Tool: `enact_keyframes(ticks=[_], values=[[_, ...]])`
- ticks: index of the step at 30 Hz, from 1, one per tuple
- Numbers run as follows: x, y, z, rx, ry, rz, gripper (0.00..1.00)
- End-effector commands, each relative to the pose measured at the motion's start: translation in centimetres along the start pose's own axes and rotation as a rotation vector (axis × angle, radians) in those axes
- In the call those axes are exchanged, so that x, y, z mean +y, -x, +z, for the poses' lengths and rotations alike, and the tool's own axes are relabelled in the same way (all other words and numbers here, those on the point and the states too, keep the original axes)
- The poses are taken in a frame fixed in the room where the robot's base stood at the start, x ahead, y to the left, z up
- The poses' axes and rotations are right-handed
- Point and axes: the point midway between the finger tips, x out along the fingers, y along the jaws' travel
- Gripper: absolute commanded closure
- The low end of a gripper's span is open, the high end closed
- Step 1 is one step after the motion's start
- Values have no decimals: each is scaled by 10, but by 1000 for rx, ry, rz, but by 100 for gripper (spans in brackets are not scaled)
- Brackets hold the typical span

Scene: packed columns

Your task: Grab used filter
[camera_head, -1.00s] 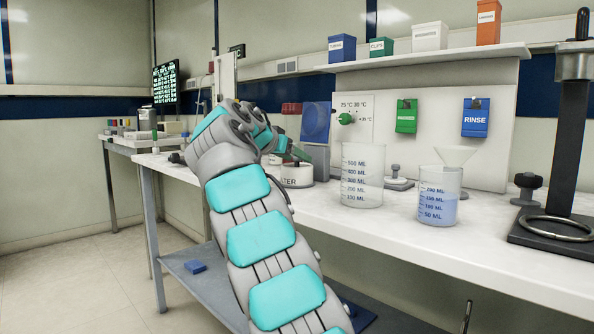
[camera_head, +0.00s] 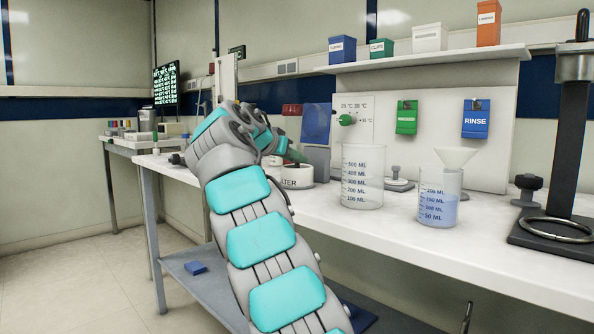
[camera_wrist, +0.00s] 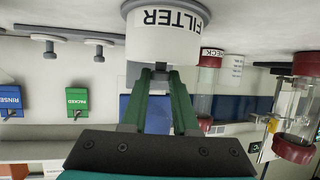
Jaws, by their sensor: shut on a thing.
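A white cup labelled FILTER (camera_wrist: 168,40) shows in the wrist view, which is upside down. In the head view the cup (camera_head: 297,176) stands on the bench, partly behind my arm. A small dark grey piece (camera_wrist: 147,70) shows at the cup's open end, between my fingertips. It looks like the used filter, but most of it is hidden. My gripper (camera_wrist: 153,76) has green fingers shut on this piece, right at the cup's mouth. In the head view my gripper (camera_head: 292,153) is mostly hidden by my wrist.
A large beaker (camera_head: 362,180) stands right of the cup, and a smaller beaker with a funnel (camera_head: 438,200) beyond it. A red-capped tube (camera_wrist: 207,85) is close beside the cup in the wrist view. A black stand with a ring (camera_head: 560,225) is far right. The front bench edge is clear.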

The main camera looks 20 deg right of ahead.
Motion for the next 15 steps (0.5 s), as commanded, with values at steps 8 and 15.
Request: enact_keyframes(ticks=[8,15], values=[[0,1,-3,0,0,-1,100],[-1,4,-12,-3,1,1,100]])
